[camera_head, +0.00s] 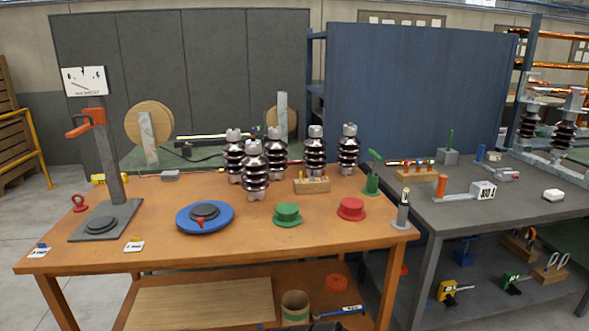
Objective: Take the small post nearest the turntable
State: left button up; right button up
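Several dark brown ribbed insulator posts with grey metal caps stand upright at the back middle of the orange-brown workbench (150,256). The front post (254,172) stands ahead of the others and right of the turntable. The left post (234,155) is just behind it, also close to the turntable. Others are the back post (275,152) and two to the right, one (315,152) beside another (348,150). The turntable (222,225) is a blue disc with a dark hub and red pointer. Neither of my grippers can be made out in the head view.
A green spool (287,216) and a red spool (351,208) sit right of the turntable. A gauge stand (105,160) rises at the left. A wooden block (312,185) stands behind the spools. A grey bench (490,212) adjoins at right. The bench's front strip is largely clear.

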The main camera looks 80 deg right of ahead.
aim_at(255, 177)
jog(key=z, duration=2.45)
